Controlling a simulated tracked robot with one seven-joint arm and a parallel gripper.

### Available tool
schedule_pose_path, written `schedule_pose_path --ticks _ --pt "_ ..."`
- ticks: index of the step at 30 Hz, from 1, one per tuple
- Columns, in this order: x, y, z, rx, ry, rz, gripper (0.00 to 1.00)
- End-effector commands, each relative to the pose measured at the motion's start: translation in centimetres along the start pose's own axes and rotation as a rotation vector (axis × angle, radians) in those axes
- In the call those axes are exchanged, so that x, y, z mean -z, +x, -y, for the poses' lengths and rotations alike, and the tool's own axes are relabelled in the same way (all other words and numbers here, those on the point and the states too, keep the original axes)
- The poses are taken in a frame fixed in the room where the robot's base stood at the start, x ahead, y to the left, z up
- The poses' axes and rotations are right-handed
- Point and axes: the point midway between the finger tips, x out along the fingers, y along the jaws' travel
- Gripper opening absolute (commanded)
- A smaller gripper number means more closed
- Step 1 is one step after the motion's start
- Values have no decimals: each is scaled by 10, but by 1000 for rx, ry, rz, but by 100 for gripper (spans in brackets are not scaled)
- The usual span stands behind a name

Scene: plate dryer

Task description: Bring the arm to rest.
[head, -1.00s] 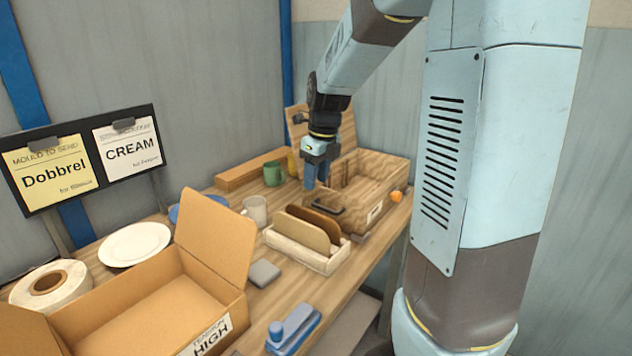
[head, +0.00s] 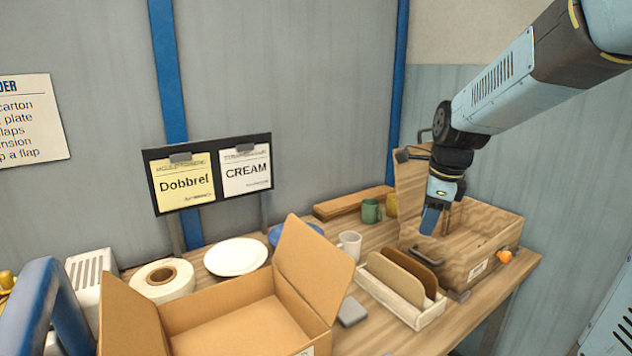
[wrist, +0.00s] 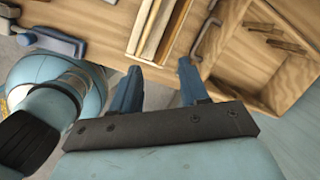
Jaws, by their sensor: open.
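My gripper (head: 432,220) hangs fingers-down at the front left of the open wooden box, seen in the head view. In the wrist view my gripper (wrist: 160,82) shows its two blue fingers apart with nothing between them. The wooden box (head: 480,235) stands at the right end of the bench with its lid raised; it also shows in the wrist view (wrist: 262,60). My arm comes in from the upper right of the head view. Whether the fingers touch the box is not clear.
A rack with brown boards (head: 400,283) stands left of the box. An open carton (head: 235,320), white plate (head: 236,257), tape roll (head: 163,280), white mug (head: 350,245) and green mug (head: 371,211) fill the bench. An orange object (head: 504,256) is beside the box.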

Motion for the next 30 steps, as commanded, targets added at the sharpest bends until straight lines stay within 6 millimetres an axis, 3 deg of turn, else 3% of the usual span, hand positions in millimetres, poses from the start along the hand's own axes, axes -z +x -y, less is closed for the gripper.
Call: schedule_pose_path --ticks 15,30 --pt "17 -52 -67 123 -819 -24 45" --pt "38 -78 -132 215 -1604 -163 45"
